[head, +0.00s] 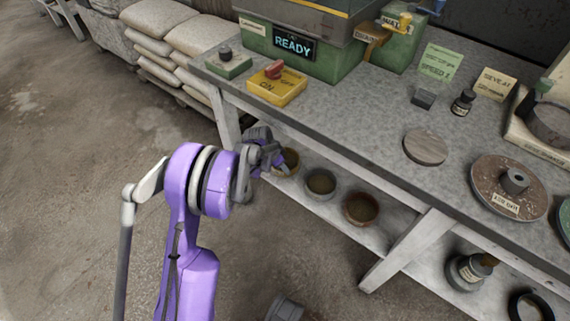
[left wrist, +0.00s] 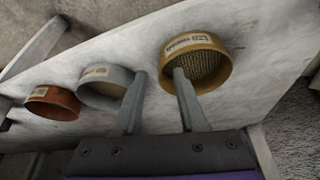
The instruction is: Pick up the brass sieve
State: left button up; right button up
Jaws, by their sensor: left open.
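The brass sieve (left wrist: 222,72) lies on the lower shelf, at the right of the row in the left wrist view, with a paper label and mesh inside. In the head view the brass sieve (head: 291,158) is partly hidden behind my left gripper (head: 272,160). My left gripper (left wrist: 159,73) is open and empty between its fingers. In the wrist view its right finger overlaps the sieve's near rim and mesh; I cannot tell if they touch. The left fingertip lies left of the brass sieve, by the grey sieve.
A grey sieve (head: 320,183) and a copper-coloured sieve (head: 360,208) stand beside it on the lower shelf (head: 402,207). The bench top (head: 350,110) overhangs the shelf. A white leg brace (head: 405,250) stands further right. Floor is clear at left.

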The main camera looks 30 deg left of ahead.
pick_arm(q)
jog(key=shift+w+d, duration=0.2)
jog(key=shift+w, duration=0.3)
jog(key=b+x, duration=0.1)
jog(key=x, duration=0.4)
jog(key=shift+w+d+b, duration=0.1)
jog(key=shift+w+b, duration=0.25)
jog(key=shift+b, duration=0.05)
jog(key=shift+c, duration=0.2)
grip_shut()
dwell(0.5)
